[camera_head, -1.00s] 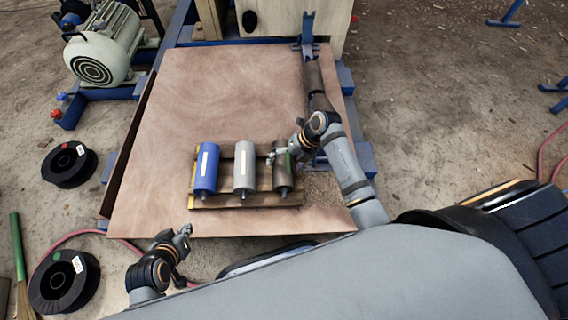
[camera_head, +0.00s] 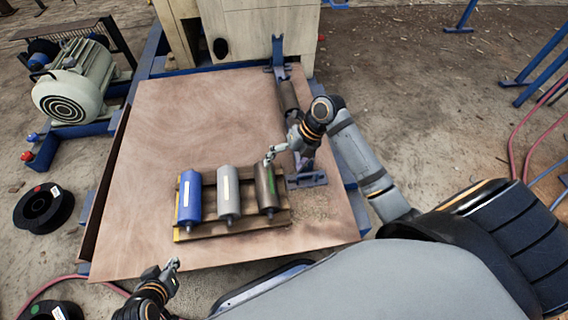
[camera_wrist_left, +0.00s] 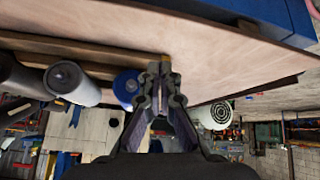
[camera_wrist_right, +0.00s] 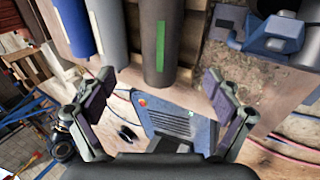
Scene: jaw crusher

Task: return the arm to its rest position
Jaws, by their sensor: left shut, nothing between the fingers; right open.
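My right arm reaches in from the right in the head view. Its gripper (camera_head: 272,154) is above the far end of the dark roller with a green mark (camera_head: 265,189). In the right wrist view the right gripper (camera_wrist_right: 158,88) has its fingers spread wide, with nothing between them, and the dark roller (camera_wrist_right: 160,40) lies beyond. My left gripper (camera_head: 173,265) is low at the left, near the front edge of the wooden board (camera_head: 190,115). In the left wrist view the left gripper (camera_wrist_left: 160,70) has its fingers together and empty.
A blue roller (camera_head: 189,198) and a grey roller (camera_head: 228,192) lie beside the dark one on a wooden pallet (camera_head: 230,228). Another roller (camera_head: 289,97) sits along the board's right side, near a blue bracket (camera_head: 306,180). A motor (camera_head: 75,87) stands at the left.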

